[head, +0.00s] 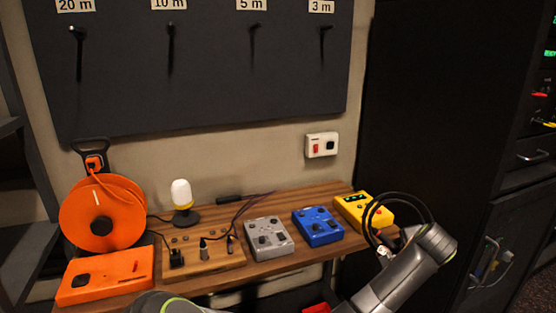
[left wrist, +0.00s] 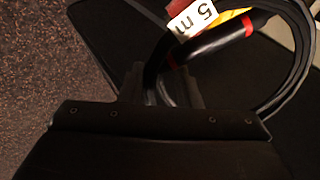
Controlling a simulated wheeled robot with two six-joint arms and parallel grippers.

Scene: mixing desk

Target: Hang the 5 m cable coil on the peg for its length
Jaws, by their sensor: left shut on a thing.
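The black cable coil (head: 428,212) shows at the right in the head view, above my grey arm and in front of the desk's right end. In the left wrist view the coil (left wrist: 301,70) has red bands and a white "5 m" tag (left wrist: 194,18). My left gripper (left wrist: 165,82) is shut on the coil's near side there; in the head view its fingers are mostly hidden. The 5 m peg (head: 255,33) sticks out of the dark wall board under its "5 m" label (head: 251,5), and is bare. My right gripper does not show.
Pegs for 20 m (head: 79,38), 10 m (head: 171,30) and 3 m (head: 323,36) are bare. The wooden desk (head: 215,277) below bears an orange reel (head: 125,212), a lamp (head: 181,193), and grey, blue and yellow boxes. A black cabinet (head: 440,100) stands at the right.

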